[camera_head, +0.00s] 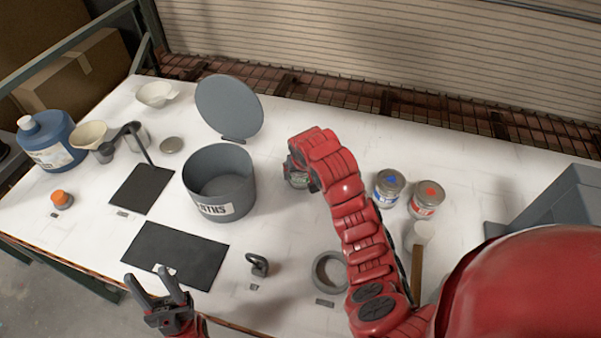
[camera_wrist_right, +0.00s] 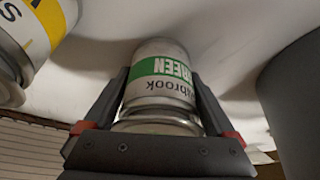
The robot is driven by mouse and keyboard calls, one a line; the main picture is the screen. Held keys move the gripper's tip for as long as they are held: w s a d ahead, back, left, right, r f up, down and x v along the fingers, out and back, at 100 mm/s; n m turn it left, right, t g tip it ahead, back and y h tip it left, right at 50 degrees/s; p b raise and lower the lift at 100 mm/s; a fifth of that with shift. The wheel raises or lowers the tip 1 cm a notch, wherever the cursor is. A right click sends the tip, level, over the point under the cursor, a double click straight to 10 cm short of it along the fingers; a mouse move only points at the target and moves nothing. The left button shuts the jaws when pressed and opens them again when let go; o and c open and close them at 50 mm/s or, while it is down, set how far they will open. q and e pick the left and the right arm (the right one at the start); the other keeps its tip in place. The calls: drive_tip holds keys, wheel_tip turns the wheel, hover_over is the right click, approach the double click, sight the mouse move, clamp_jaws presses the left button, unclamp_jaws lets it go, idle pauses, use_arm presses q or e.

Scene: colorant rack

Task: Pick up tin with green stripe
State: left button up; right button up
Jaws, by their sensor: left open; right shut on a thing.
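The tin with the green stripe (camera_wrist_right: 160,72) is between the two fingers of my right gripper (camera_wrist_right: 160,100), which is shut on it. Its label reads "GREEN", inverted in the right wrist view. In the head view the red right arm covers most of this gripper, and a bit of the tin (camera_head: 297,179) shows at its end, right of the grey pot. I cannot tell whether the tin touches the table. My left gripper (camera_head: 158,285) is open and empty at the front edge, below the dark mat.
A tin with a yellow stripe (camera_wrist_right: 35,35) stands close beside the right gripper. The grey pot (camera_head: 219,190) is on its other side. Blue (camera_head: 388,188) and red (camera_head: 426,199) tins stand right of the arm. A grey ring (camera_head: 328,272) lies near the front.

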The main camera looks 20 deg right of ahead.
drive_tip(key=c, duration=0.4)
drive_tip(key=shift+r, duration=0.15)
